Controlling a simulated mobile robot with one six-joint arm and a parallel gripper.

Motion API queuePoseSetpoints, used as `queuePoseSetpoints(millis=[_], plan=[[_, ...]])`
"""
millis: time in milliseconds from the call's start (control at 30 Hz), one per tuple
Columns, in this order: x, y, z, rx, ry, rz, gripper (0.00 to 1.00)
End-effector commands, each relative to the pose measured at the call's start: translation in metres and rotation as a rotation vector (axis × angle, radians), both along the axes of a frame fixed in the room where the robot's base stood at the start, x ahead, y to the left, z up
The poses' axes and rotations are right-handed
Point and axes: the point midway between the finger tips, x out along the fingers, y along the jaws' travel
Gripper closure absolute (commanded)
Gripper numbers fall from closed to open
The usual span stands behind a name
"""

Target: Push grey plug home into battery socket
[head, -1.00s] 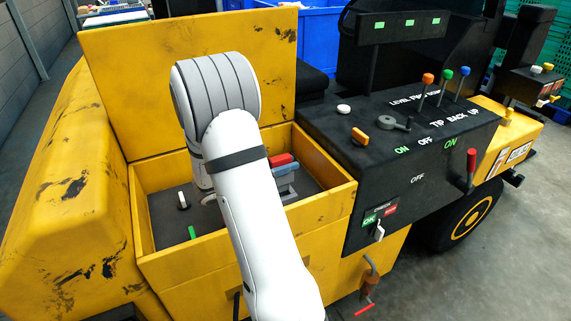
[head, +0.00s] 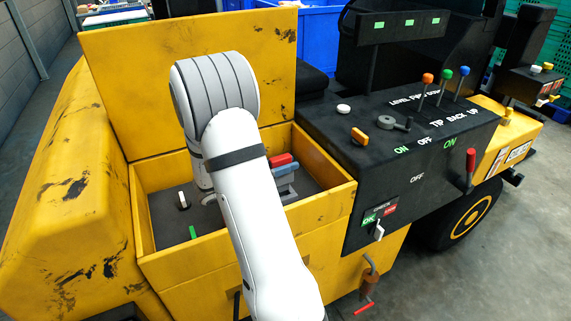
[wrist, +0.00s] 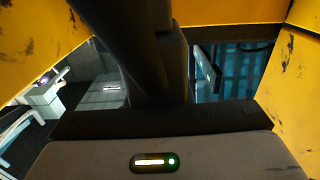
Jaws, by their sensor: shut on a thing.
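My white arm reaches down into the open yellow compartment (head: 160,253) of the machine. In the head view my gripper is hidden behind the arm. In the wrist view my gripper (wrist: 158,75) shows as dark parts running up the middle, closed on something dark. I take this to be the grey plug, but its outline and the contact with the battery socket are not clear. In the head view a red block (head: 281,159) and a blue-grey block (head: 285,169) stand in the compartment, just right of my arm. I cannot tell whether either belongs to the socket.
Yellow walls surround the compartment, with a raised yellow lid (head: 130,80) behind. A white-topped peg (head: 183,201) and a green piece (head: 193,232) are left of my arm. A black control panel (head: 400,150) with levers and knobs stands to the right.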

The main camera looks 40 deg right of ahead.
Motion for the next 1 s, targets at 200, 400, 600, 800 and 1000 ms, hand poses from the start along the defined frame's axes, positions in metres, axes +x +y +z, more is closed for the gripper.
queuePoseSetpoints(millis=[200, 400, 600, 800, 1000], plan=[[0.0001, 0.0, 0.001, -0.001, -0.001, 0.0, 1.0], [0.0002, 0.0, 0.0015, -0.001, -0.001, 0.0, 1.0], [0.0002, 0.0, 0.0009, -0.001, -0.002, 0.0, 1.0], [0.0002, 0.0001, -0.0012, -0.001, -0.001, 0.0, 1.0], [0.0002, 0.0001, -0.006, -0.001, -0.001, 0.0, 1.0]])
